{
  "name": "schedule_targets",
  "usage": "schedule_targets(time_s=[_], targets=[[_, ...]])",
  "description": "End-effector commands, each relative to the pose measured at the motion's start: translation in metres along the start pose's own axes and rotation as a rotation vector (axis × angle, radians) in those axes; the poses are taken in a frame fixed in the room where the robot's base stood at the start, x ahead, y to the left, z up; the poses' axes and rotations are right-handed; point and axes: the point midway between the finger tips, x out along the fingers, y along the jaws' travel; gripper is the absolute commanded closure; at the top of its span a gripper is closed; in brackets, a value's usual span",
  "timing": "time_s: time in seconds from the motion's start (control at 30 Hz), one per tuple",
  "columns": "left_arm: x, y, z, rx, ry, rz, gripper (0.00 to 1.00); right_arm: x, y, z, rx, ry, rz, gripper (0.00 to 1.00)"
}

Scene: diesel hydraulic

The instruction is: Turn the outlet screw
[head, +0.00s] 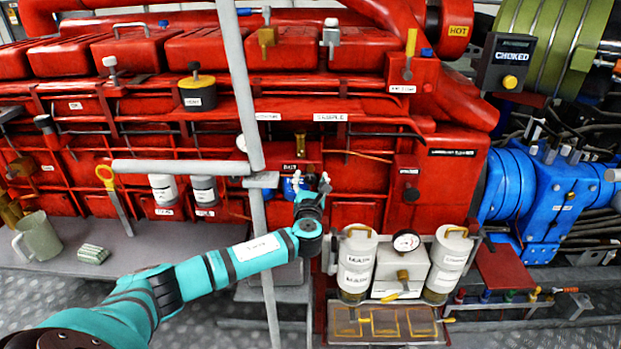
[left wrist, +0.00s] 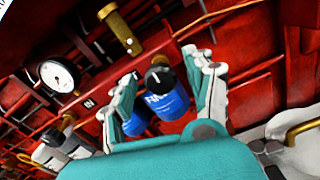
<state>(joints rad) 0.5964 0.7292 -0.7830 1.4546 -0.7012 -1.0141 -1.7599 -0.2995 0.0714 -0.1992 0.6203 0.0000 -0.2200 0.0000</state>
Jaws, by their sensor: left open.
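My left gripper (head: 307,184) is open in the head view, at the lower middle of the red engine. In the left wrist view its open fingers (left wrist: 162,75) frame a black knob (left wrist: 158,77) with a pale mark on top. The knob sits on a blue cylinder (left wrist: 168,103) with white lettering too small to read. A second blue cylinder (left wrist: 136,122) is partly hidden behind the left finger. In the head view a blue cylinder (head: 291,187) shows just beside the gripper. No label readable as outlet is visible, so I cannot tell which part is the outlet screw. My right gripper is not in view.
A brass fitting (left wrist: 120,33) and a round gauge (left wrist: 57,76) are near the knob. A grey vertical post (head: 240,85) stands left of the gripper. White canisters (head: 356,265) and a gauge box (head: 402,268) stand at lower right. A mug (head: 38,238) is at left.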

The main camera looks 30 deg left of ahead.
Motion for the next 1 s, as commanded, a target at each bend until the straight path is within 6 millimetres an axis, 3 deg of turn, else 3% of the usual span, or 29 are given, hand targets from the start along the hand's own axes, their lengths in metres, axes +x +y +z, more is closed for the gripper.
schedule_targets(time_s=[0.17, 0.47, 0.87, 1.0], targets=[[0.0117, -0.0002, 0.0, -0.001, 0.0, 0.0, 0.45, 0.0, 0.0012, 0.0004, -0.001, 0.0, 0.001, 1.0], [0.013, -0.0001, -0.0002, -0.001, 0.0, 0.0, 0.47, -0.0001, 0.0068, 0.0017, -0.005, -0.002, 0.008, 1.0], [0.0128, 0.0, -0.0002, 0.0, 0.0, 0.0, 0.99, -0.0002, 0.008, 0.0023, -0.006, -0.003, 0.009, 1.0], [0.0127, -0.0001, -0.0003, -0.002, 0.0, 0.0, 1.0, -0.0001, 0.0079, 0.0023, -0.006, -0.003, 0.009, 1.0]])
